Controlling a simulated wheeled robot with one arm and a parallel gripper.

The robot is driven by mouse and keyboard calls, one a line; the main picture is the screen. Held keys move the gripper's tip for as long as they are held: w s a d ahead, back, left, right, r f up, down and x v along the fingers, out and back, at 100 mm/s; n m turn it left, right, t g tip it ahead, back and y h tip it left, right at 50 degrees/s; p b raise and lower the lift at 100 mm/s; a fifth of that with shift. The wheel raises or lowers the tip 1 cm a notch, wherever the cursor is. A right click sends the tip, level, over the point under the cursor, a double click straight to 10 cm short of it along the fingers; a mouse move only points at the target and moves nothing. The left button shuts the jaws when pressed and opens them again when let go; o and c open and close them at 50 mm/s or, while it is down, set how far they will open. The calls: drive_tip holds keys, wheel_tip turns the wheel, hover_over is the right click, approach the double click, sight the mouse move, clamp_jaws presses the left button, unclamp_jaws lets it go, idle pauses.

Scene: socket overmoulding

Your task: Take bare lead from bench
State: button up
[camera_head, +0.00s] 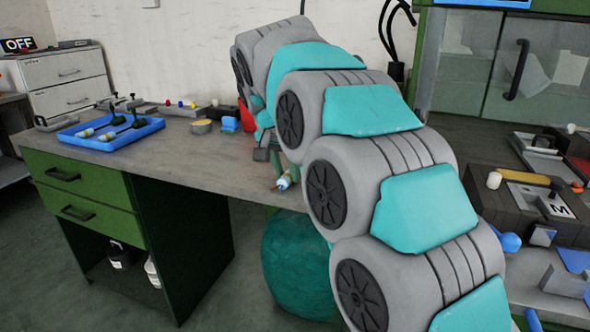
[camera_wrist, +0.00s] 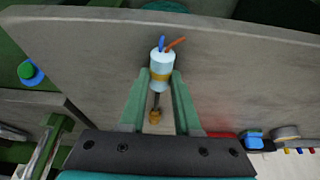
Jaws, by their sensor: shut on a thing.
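In the wrist view, the bare lead (camera_wrist: 160,64) is a pale cylinder with a yellow band, short blue and orange wires at one end and a dark stem with a brass tip at the other. The green fingers of my gripper (camera_wrist: 161,82) are shut on it from both sides. In the head view, the lead (camera_head: 284,182) shows small at the right part of the grey bench (camera_head: 190,150), near its front edge. My arm hides most of my gripper there. I cannot tell whether the lead touches the bench top.
A blue tray (camera_head: 105,132) holding similar leads and dark-handled items stands on the bench's left part. A tan roll (camera_head: 202,126) and a blue block (camera_head: 229,124) sit farther back. A machine with a dark fixture (camera_head: 500,210) stands at right. The bench's middle is clear.

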clamp_jaws()
drive_tip(key=shift+r, duration=0.15)
